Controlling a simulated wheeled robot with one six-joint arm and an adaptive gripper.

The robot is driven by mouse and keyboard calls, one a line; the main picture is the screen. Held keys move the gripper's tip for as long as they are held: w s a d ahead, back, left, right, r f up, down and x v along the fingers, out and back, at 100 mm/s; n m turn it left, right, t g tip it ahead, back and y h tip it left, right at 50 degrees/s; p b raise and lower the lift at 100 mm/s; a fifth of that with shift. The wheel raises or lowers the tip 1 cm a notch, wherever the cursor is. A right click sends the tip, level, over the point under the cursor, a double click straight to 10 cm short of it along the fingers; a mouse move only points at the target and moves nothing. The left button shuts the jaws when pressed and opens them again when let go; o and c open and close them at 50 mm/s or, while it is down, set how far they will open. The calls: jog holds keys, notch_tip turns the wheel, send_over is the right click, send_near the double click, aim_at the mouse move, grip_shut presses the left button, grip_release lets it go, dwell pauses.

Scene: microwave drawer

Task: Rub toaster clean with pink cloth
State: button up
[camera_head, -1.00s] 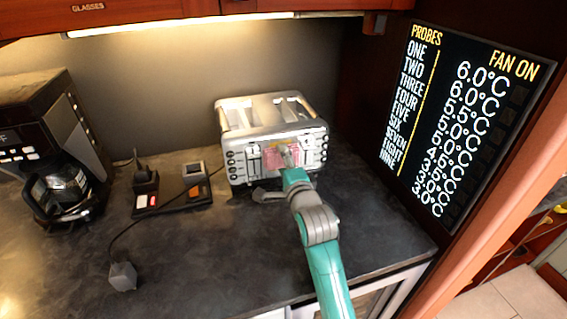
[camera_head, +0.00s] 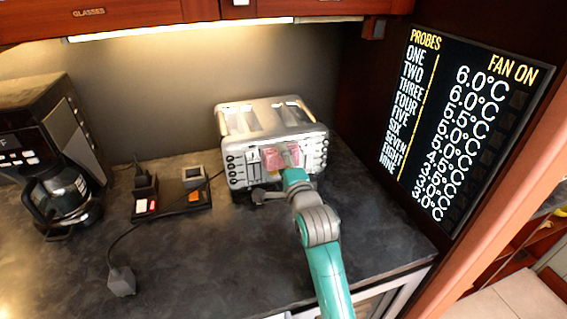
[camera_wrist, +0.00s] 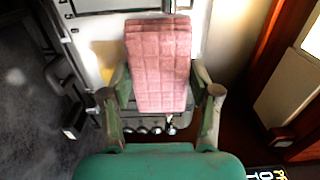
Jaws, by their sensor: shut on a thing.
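The silver toaster (camera_head: 270,115) stands on the dark counter against the back wall, its front with knobs and levers facing me. The pink cloth (camera_head: 270,160) is at the middle of the toaster's front face. In the wrist view the folded pink cloth (camera_wrist: 160,65) lies between my fingers, with the toaster front (camera_wrist: 105,60) close behind it. My gripper (camera_head: 285,158) is shut on the cloth at the toaster's front; its two fingers also show in the wrist view (camera_wrist: 160,95). The cloth seems to touch the toaster, but the exact contact is hidden.
A coffee maker (camera_head: 60,190) stands at the left. A black phone base (camera_head: 172,202) and a cable with a grey plug (camera_head: 121,281) lie between it and the toaster. A display panel (camera_head: 462,120) is on the right wall. The front middle counter (camera_head: 220,260) is clear.

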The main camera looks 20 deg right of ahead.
jog(key=shift+r, duration=0.2)
jog(key=shift+f, duration=0.1)
jog(key=shift+w+f, duration=0.1)
jog(key=shift+f, duration=0.7)
jog(key=shift+f, duration=0.9)
